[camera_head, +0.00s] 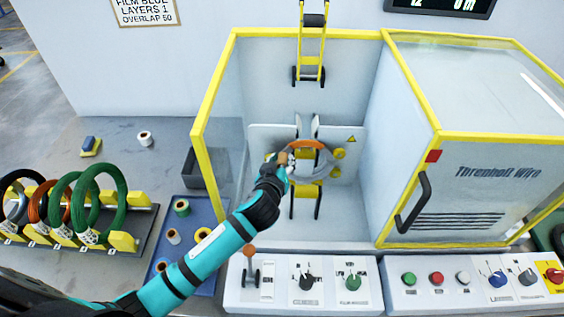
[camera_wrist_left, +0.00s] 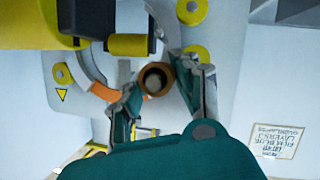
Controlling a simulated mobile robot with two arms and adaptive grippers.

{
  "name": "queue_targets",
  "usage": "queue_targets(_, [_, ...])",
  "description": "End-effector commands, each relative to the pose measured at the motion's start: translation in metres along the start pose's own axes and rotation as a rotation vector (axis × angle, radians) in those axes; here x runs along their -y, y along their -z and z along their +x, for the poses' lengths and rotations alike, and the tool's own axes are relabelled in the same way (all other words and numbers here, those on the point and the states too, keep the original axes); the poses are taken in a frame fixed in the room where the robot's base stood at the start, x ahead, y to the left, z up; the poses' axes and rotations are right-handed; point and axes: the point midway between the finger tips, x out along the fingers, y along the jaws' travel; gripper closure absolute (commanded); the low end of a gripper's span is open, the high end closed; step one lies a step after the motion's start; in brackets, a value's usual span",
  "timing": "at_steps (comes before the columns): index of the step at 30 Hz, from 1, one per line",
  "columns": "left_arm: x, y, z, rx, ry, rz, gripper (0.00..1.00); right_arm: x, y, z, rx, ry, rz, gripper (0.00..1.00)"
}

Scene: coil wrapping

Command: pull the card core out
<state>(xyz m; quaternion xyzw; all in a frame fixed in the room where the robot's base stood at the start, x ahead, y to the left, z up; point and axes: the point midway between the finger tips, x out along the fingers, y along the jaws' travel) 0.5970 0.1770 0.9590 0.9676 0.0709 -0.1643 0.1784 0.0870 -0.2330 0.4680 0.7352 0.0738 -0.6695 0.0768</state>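The card core is a small brown tube (camera_head: 283,157) at my left gripper's tips, at the left side of the wrapping machine's ring. In the left wrist view its round open end (camera_wrist_left: 155,78) sits between the two fingers (camera_wrist_left: 153,85), which are closed against its sides. My left gripper (camera_head: 287,164) reaches into the open machine bay. The ring (camera_head: 326,172) is grey with an orange section at the top; the orange part also shows in the left wrist view (camera_wrist_left: 103,92). Whether the core still touches its holder is hidden. My right gripper is out of view.
Yellow-edged walls and a white panel (camera_head: 262,135) with yellow rollers (camera_head: 339,154) surround the bay. A control panel (camera_head: 305,287) runs along the front. Left of it are a blue mat (camera_head: 207,209) with several rolls, a dark bin (camera_head: 193,168) and a rack of coils (camera_head: 100,200).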

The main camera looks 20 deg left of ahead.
Motion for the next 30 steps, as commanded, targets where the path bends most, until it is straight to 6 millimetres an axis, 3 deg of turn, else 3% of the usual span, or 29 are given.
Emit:
queue_targets(1, [0.0, 0.0, 0.0, 0.0, 0.0, 0.0, 0.87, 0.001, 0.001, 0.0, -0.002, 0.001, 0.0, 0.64])
queue_targets(4, [0.0, 0.0, 0.0, 0.0, 0.0, 0.0, 1.0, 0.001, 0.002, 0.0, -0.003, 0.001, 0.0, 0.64])
queue_targets(5, [0.0, 0.0, 0.0, 0.0, 0.0, 0.0, 0.73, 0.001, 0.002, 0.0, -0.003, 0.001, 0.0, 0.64])
queue_targets(11, [0.0, 0.0, 0.0, 0.0, 0.0, 0.0, 0.99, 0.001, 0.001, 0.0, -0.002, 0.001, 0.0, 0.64])
queue_targets(30, [-0.002, -0.008, -0.017, 0.002, -0.001, -0.001, 1.0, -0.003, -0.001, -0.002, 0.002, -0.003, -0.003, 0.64])
